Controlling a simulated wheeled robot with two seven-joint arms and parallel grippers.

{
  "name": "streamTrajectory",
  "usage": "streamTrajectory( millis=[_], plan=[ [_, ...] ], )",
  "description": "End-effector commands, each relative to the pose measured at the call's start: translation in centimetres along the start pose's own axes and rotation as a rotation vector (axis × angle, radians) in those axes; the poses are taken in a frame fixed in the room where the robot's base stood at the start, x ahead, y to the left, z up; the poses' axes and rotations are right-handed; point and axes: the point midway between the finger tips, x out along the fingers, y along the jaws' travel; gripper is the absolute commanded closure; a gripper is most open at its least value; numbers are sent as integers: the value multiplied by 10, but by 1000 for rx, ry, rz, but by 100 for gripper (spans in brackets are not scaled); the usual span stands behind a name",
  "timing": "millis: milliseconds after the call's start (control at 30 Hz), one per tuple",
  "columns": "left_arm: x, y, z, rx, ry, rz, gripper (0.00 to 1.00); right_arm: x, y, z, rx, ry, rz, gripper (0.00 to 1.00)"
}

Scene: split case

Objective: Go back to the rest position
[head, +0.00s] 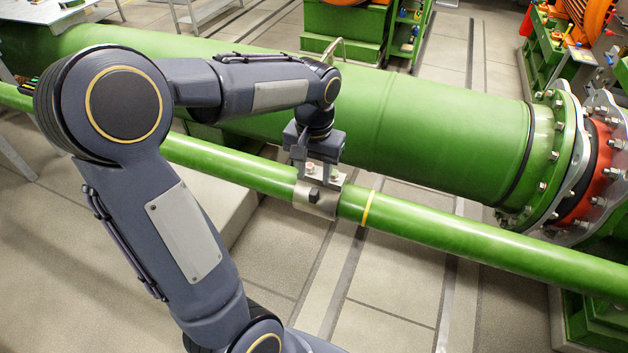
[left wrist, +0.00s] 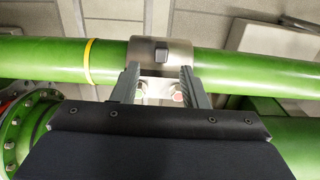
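My left gripper (head: 318,178) points down at a metal split clamp (head: 315,200) that sits around the thin green pipe (head: 230,163). In the left wrist view the clamp (left wrist: 161,54) wraps the pipe, with a dark square block on its face. The fingers of my left gripper (left wrist: 160,72) are spread wide, one on each side of the clamp's bolted flange (left wrist: 160,88). Two bolts, one reddish, show between the fingers. Whether a finger touches the flange is hard to tell. My right gripper is not in view.
A thick green pipe (head: 430,130) runs behind the thin one and ends in a bolted flange with a red ring (head: 590,170) at right. A yellow band (head: 368,208) marks the thin pipe beside the clamp. Open tiled floor (head: 390,310) lies in front.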

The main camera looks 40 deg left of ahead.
Motion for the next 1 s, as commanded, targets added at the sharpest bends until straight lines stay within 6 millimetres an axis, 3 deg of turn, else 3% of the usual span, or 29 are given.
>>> streamTrajectory(
  millis=[133, 733, 867, 1000],
  plan=[
    [-10, 0, 0, 1, 1, 1, 60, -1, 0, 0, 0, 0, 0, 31],
    [-14, 1, 5, 3, 8, 13, 60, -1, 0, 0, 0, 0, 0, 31],
    [-26, 4, 33, 15, 63, 84, 60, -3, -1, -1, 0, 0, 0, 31],
    [-40, 17, 84, 43, 171, 210, 60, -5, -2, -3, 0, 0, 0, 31]
  ],
)
